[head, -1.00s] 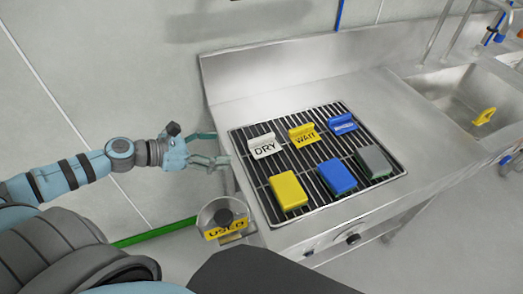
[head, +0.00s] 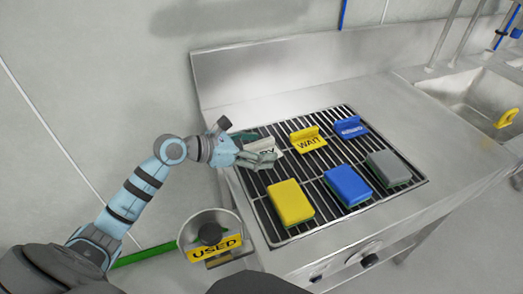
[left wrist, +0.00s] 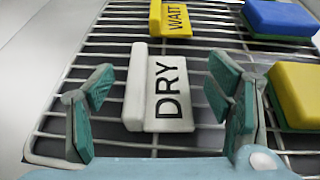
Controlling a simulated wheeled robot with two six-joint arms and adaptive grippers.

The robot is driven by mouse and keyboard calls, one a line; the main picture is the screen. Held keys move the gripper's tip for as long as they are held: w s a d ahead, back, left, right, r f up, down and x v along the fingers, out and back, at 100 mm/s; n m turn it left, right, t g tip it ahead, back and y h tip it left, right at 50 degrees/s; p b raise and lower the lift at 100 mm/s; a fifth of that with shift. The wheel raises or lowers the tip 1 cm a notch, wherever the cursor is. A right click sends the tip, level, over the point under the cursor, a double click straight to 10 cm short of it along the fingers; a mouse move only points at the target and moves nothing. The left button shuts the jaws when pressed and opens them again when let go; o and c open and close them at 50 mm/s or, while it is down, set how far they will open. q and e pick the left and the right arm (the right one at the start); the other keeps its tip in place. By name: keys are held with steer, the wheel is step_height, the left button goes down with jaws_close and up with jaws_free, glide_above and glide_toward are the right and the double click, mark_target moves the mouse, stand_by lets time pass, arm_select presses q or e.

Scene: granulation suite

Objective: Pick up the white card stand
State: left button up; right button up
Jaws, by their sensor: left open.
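The white card stand (left wrist: 168,95) lettered DRY sits on the wire rack. In the left wrist view it lies between the two spread fingers of my left gripper (left wrist: 165,108), with a gap on each side. In the head view the gripper (head: 256,147) hangs over the rack's left edge and hides part of the white stand (head: 267,146). The gripper is open and holds nothing. My right gripper is not in view.
A yellow WAIT stand (head: 308,140) and a blue stand (head: 350,127) sit to the right on the rack (head: 270,226). Yellow (head: 290,203), blue (head: 347,185) and grey (head: 388,167) sponges lie in front. A USED holder (head: 215,247) is at the counter's left.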

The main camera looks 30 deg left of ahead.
arm_select(q)
steer(key=c, duration=1)
steer(key=shift+c, duration=0.2)
